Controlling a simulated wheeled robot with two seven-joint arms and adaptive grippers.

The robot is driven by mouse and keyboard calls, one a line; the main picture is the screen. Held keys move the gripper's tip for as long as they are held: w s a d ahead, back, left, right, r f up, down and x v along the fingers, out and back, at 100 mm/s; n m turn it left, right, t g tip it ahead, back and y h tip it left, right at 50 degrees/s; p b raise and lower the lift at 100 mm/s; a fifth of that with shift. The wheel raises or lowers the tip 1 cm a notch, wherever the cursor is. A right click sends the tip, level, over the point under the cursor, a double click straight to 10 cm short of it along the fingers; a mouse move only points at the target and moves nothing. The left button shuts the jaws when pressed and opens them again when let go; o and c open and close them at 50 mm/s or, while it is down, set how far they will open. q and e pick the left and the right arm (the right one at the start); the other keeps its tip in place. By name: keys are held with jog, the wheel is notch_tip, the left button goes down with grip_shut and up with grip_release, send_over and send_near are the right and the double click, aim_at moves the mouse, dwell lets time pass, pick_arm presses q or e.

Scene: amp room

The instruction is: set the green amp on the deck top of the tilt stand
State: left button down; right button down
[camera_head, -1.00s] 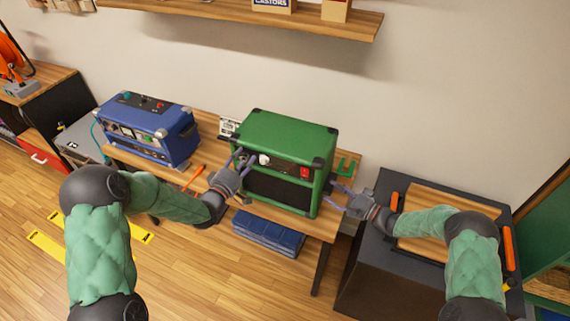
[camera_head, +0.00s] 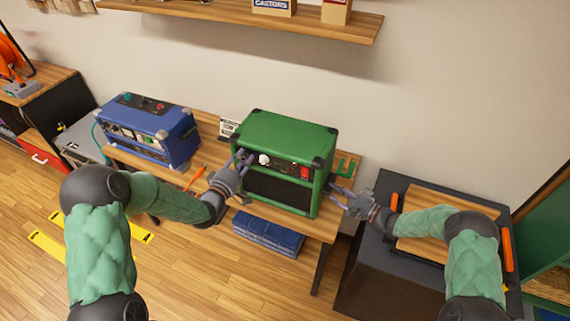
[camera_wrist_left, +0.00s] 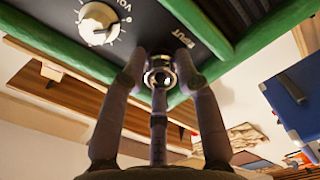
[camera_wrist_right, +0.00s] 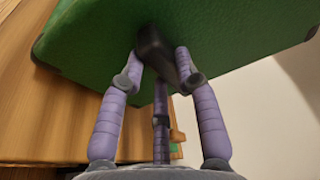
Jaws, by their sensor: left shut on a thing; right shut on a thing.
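The green amp (camera_head: 284,134) stands upright on the wooden bench, its black front with knobs and a red switch facing me. My left gripper (camera_head: 242,160) is shut on the metal input jack (camera_wrist_left: 160,73) at the amp's front left. My right gripper (camera_head: 333,187) is shut on the black handle (camera_wrist_right: 152,50) on the amp's right side; the fingers hide part of it. The tilt stand (camera_head: 368,240), a dark box with a wooden deck top (camera_head: 425,200) and orange side bars, stands right of the bench. Its deck is bare, with my right forearm above it.
A blue amp (camera_head: 150,130) sits on the bench (camera_head: 207,130) at left. An orange tool and a green bracket (camera_head: 347,168) lie near the green amp. A wall shelf (camera_head: 250,18) with boxes hangs above. A folded blue item (camera_head: 268,233) lies under the bench.

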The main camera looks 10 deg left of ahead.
aim_at(326, 177)
jog(key=shift+w+r+p, duration=0.1)
jog(key=shift+r+p, duration=1.7)
jog(key=shift+r, duration=0.55)
jog(key=shift+f, duration=0.15)
